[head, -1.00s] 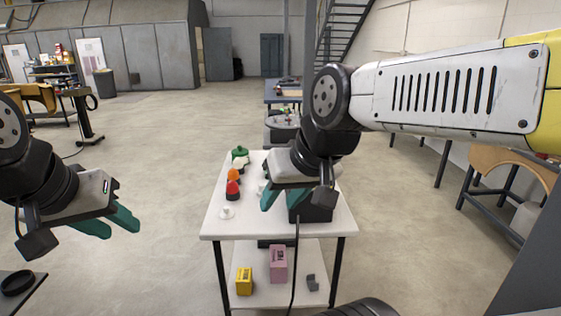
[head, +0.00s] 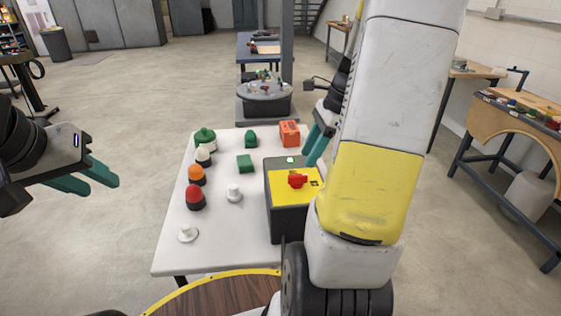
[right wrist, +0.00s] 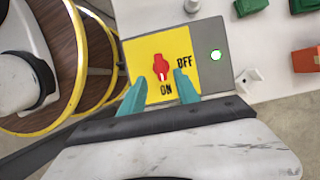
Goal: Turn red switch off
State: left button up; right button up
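The red switch (head: 297,181) is a small knob on the yellow plate (head: 283,193) of a dark box (head: 290,222) at the table's right side. In the right wrist view the red switch (right wrist: 161,67) has its narrow end toward the ON label (right wrist: 166,89); the OFF label (right wrist: 184,62) is to its right. A small pale green light (right wrist: 216,55) shows on the box. My right gripper (right wrist: 160,84) is open, its teal fingertips either side of the switch's lower end; contact cannot be told. My left gripper (head: 103,183) is open and empty, left of the table.
The white table (head: 222,240) also holds red (head: 195,196) and orange (head: 197,174) domes, white knobs, green parts and an orange block (head: 289,133). A round wooden surface with a yellow rim (head: 215,290) is in front. My right arm hides the table's right edge.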

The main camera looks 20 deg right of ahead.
aim_at(298, 175)
jog(key=x, duration=0.7)
jog(key=shift+f, duration=0.1)
jog(key=shift+c, duration=0.2)
grip_shut()
